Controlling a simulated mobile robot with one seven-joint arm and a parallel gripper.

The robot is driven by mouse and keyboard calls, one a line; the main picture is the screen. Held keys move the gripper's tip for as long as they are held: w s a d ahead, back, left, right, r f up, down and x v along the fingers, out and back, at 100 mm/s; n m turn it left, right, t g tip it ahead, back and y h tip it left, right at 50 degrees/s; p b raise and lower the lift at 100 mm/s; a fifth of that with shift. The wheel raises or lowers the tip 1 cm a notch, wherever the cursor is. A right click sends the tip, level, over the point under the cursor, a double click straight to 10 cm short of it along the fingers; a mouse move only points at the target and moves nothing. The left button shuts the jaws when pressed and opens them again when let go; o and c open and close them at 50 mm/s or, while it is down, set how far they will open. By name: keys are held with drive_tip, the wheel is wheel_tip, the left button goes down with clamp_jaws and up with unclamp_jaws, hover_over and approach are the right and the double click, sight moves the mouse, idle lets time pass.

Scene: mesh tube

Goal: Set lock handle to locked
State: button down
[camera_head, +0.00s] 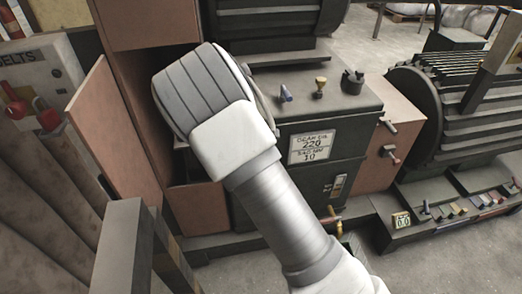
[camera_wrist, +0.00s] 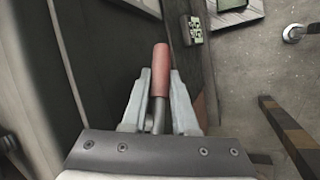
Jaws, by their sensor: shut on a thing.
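In the wrist view the lock handle (camera_wrist: 161,70) is a lever with a reddish grip and a grey metal shaft, pointing up the picture. My gripper (camera_wrist: 160,90) has its two light grey fingers closed on either side of it. The lower shaft shows between the fingers. In the head view my white and grey arm covers the middle of the picture, and my fingers and the held handle are hidden behind it. No mark showing locked or unlocked can be read.
A dark green machine cabinet (camera_head: 345,185) with an oil label stands right of my arm. An open reddish-brown door (camera_head: 105,130) is at left. A board with red handles (camera_head: 38,90) is far left. A ribbed motor (camera_head: 430,115) stands at right. A small display (camera_wrist: 192,30) shows beside the handle.

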drive_tip(key=y, duration=0.2)
drive_tip(key=y+p, duration=0.1)
drive_tip(key=shift+a+f+m+g, duration=0.3)
drive_tip(key=shift+f, duration=0.05)
drive_tip(key=shift+s+a+f+m+g+y+p, duration=0.1)
drive_tip(key=shift+a+f+m+g+y+p, duration=0.15)
drive_tip(key=shift+y, duration=0.55)
drive_tip(key=shift+a+f+m+g+y+p, duration=0.1)
drive_tip(key=shift+a+y+p, duration=0.2)
drive_tip(key=shift+y, duration=0.5)
drive_tip(key=shift+s+a+f+m+g+y+b, duration=0.1)
drive_tip(key=shift+a+y, duration=0.15)
drive_tip(key=shift+y, duration=0.5)
drive_tip(key=shift+a+f+m+g+y+b, duration=0.15)
drive_tip(key=shift+a+y, duration=0.1)
drive_tip(key=shift+y, duration=0.55)
drive_tip(key=shift+s+a+f+m+g+y+b, duration=0.1)
drive_tip(key=shift+a+y, duration=0.15)
drive_tip(key=shift+y, duration=0.5)
drive_tip(key=shift+a+r, duration=0.1)
drive_tip(key=c, duration=1)
unclamp_jaws()
drive_tip(key=p+v, duration=0.3)
drive_tip(key=v, duration=1.4)
drive_tip(key=shift+d, duration=0.2)
